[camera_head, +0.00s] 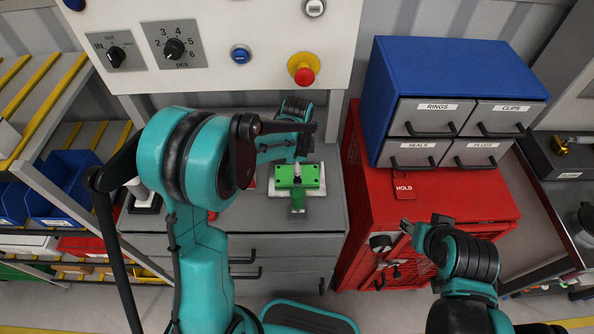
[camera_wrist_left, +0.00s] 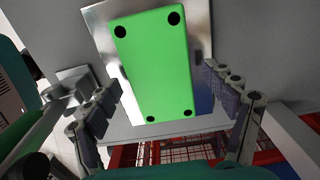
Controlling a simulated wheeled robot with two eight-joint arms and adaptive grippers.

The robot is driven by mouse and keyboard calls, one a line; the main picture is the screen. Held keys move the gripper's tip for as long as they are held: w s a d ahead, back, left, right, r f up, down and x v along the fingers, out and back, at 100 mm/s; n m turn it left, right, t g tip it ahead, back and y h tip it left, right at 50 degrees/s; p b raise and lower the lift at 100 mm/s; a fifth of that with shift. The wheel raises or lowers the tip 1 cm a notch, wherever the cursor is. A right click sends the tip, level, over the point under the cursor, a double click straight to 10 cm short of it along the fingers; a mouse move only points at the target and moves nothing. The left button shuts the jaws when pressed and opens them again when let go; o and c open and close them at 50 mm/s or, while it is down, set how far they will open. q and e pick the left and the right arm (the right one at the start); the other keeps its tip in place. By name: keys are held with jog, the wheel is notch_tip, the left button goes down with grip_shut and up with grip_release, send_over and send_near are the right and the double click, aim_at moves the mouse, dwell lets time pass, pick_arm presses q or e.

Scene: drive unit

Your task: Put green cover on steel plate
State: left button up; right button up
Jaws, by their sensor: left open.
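The green cover (camera_wrist_left: 155,65) is a flat rectangle with black holes near its corners. It lies over the shiny steel plate (camera_wrist_left: 203,22), whose rim shows around it; I cannot tell whether it sits flush. In the head view the cover (camera_head: 310,181) and plate (camera_head: 322,182) are on the grey workbench, partly hidden by my left arm. My left gripper (camera_wrist_left: 163,97) is open, with its fingers apart on either side of the cover and not visibly touching it. My right gripper (camera_head: 407,227) is away to the right, before the red cabinet; its opening is unclear.
A red cabinet (camera_head: 450,208) with a blue drawer box (camera_head: 440,65) stands to the right. A control panel (camera_head: 270,25) with a red button (camera_head: 304,75) is above. Shelves with blue bins (camera_head: 70,172) are left.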

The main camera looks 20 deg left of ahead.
pick_arm(q)
notch_tip(320, 180, up, 12)
jog(key=p, duration=0.3)
jog(key=s+a+r+n+t, duration=0.1)
jog(key=s+r+n+t, duration=0.1)
jog(key=s+n, duration=0.5)
jog(key=s+a+r+n+t, duration=0.1)
jog(key=s+r+n+t, duration=0.2)
jog(key=s, duration=0.7)
jog(key=n+t, duration=0.2)
jog(key=n, duration=0.2)
jog(key=shift+a+n, duration=0.4)
